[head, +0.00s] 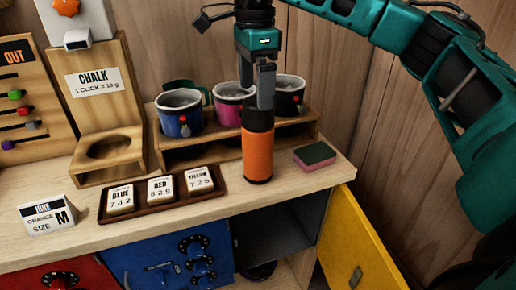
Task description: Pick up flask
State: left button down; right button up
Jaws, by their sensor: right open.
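The flask (257,153) is a tall upright cylinder with an orange body and a dark top. It stands on the wooden counter near its front edge, in front of the rack of mugs. My right gripper (265,104) points down at the top of the flask, with its fingers overlapping the dark upper part in the head view. The gripper is open; whether its fingers touch the flask cannot be told. My left gripper is not in view.
Blue (180,112), pink (229,103) and black (287,95) mugs stand on a wooden rack close behind. A sponge (315,157) lies to the right. A card tray (160,200) lies to the left. A yellow cabinet door (352,245) stands open below.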

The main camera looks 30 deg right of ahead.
aim_at(258, 112)
jog(key=f, duration=0.6)
jog(key=shift+s+d, duration=0.2)
jog(key=shift+d, duration=0.05)
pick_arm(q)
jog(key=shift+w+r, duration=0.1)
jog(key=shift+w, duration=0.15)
pick_arm(e)
jog(key=shift+f, duration=0.1)
jog(key=shift+c, duration=0.3)
jog(key=c, duration=0.6)
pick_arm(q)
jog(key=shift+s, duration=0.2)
pick_arm(e)
jog(key=c, duration=1.1)
jog(key=shift+c, duration=0.2)
